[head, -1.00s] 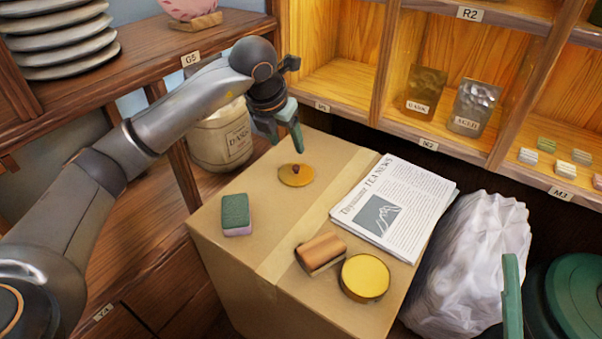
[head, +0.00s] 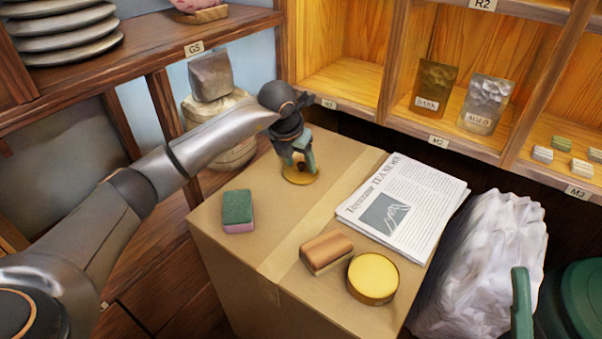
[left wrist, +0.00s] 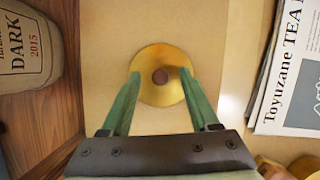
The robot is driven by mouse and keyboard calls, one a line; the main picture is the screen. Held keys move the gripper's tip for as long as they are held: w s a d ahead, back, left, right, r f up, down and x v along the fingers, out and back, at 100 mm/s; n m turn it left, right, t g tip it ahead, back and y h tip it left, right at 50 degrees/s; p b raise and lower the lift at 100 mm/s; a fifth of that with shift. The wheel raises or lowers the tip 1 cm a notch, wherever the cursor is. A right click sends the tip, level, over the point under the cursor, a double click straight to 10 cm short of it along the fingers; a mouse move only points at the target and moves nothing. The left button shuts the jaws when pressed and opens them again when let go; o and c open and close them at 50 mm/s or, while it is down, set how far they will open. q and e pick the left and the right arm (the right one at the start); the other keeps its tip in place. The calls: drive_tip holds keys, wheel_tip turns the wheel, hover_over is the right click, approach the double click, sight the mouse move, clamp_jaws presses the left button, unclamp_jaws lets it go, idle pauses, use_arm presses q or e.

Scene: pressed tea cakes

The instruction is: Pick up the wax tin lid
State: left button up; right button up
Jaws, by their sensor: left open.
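The wax tin lid (head: 302,179) is a round golden disc with a small brown knob, lying flat on the far left part of the cardboard box. My left gripper (head: 298,168) is right over it, pointing down, and hides part of it. In the left wrist view the lid (left wrist: 160,94) and its knob lie between the open green fingers (left wrist: 160,75), which overlap the lid's left and right edges. I cannot tell whether they touch it. The round tin (head: 373,277) with yellow wax stands at the box's near right.
The cardboard box (head: 240,262) also holds a green and pink sponge (head: 238,211), a brown wooden-looking block (head: 326,252) and a newspaper (head: 405,205). A pale crumpled bag (head: 485,260) stands to the right. Shelves rise behind; a labelled sack (left wrist: 25,50) is left of the box.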

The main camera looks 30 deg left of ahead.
use_arm(q)
clamp_jaws()
idle(0.5)
